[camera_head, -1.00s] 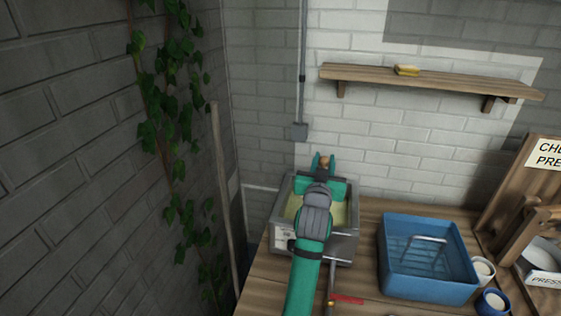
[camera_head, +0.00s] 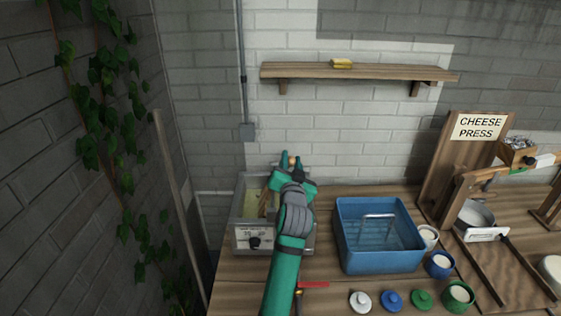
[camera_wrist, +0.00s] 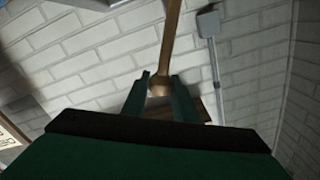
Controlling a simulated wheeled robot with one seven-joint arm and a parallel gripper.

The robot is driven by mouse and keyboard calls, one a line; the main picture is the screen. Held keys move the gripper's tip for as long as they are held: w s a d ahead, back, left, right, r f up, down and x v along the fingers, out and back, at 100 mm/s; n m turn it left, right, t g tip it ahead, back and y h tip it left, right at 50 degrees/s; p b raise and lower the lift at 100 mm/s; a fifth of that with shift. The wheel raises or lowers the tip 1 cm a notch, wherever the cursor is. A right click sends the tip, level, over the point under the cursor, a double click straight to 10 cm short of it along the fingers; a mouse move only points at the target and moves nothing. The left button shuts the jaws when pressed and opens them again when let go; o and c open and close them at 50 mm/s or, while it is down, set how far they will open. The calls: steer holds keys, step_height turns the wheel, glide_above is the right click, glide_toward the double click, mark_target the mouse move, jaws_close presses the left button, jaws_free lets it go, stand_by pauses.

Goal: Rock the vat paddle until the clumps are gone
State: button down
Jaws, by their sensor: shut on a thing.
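The vat (camera_head: 240,214) is a grey metal box with pale yellow content (camera_head: 252,201), standing at the left end of the wooden table. My gripper (camera_head: 291,161) is above the vat's right side, shut on the paddle's round wooden knob. In the wrist view the paddle handle (camera_wrist: 170,40) runs up from the knob between the fingers of my gripper (camera_wrist: 160,88). In the head view the paddle shaft (camera_head: 264,200) leans within the vat. My arm hides much of the vat's right side, and I cannot tell whether clumps are there.
A blue basin (camera_head: 376,262) stands right of the vat, with cups and coloured lids at the front right. A cheese press (camera_head: 445,170) is at the far right. A brick wall with ivy is at the left.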

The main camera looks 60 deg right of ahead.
steer(key=shift+f, duration=0.1)
steer(key=c, duration=1.4)
jaws_free()
steer(key=shift+c, duration=0.2)
steer(key=v, duration=1)
steer(key=shift+s+a, duration=0.25)
steer(key=shift+a, duration=0.05)
